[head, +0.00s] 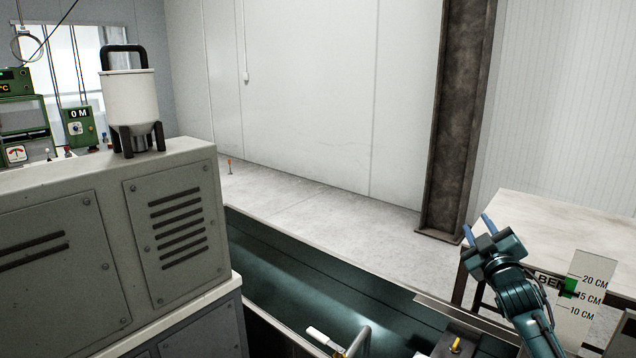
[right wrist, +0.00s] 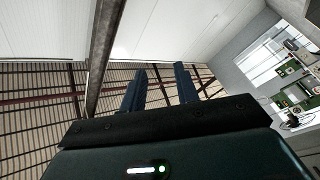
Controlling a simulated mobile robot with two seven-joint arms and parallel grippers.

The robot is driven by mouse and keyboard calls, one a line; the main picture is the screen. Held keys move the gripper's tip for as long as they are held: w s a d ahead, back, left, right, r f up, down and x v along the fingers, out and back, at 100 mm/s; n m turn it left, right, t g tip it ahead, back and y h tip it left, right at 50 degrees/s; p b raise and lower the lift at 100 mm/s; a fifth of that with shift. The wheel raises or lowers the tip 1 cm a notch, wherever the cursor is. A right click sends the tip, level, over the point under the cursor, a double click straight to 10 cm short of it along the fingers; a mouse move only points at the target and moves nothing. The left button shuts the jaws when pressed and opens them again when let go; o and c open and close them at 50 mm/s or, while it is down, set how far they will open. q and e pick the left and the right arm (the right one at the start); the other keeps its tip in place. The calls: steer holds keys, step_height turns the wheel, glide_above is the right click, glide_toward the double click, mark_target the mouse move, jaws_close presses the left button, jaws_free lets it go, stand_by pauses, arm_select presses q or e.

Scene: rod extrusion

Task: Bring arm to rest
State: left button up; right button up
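My right gripper (head: 477,226) is raised at the right of the head view, in front of the pale table. Its two blue fingers point up and stand apart, with nothing between them. The right wrist view also shows the fingers (right wrist: 160,85) apart and empty, against the wall and ceiling. My right arm (head: 525,300) reaches up from the lower right edge. My left gripper is not in view.
A grey machine cabinet (head: 110,240) with a white hopper (head: 131,97) fills the left. A dark green trough (head: 340,290) runs across the bottom. A pale table (head: 550,225) stands behind my right gripper, near a length scale (head: 580,298) and a rusty column (head: 458,110).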

steer(key=s+a+f+m+g+y, duration=0.1)
steer(key=s+a+f+g, duration=0.2)
steer(key=f, duration=0.4)
steer(key=s+a+f+m+g, duration=0.1)
steer(key=s+a+f+m, duration=0.15)
steer(key=s+f, duration=0.35)
steer(key=s+a+f+m+g+y, duration=0.1)
steer(key=s+a+f, duration=0.2)
steer(key=f, duration=0.5)
steer(key=s+a+f+g, duration=0.1)
steer(key=s+a+f, duration=0.2)
steer(key=s, duration=0.6)
steer(key=s+a+f+g+y, duration=0.1)
steer(key=s+a+f+g, duration=0.1)
steer(key=s+a, duration=0.3)
steer(key=s+a+f+g+y, duration=0.1)
steer(key=s+a+f, duration=0.3)
steer(key=s, duration=0.9)
steer(key=shift+s+f, duration=0.2)
steer(key=shift+f, duration=0.25)
steer(key=shift+m, duration=0.25)
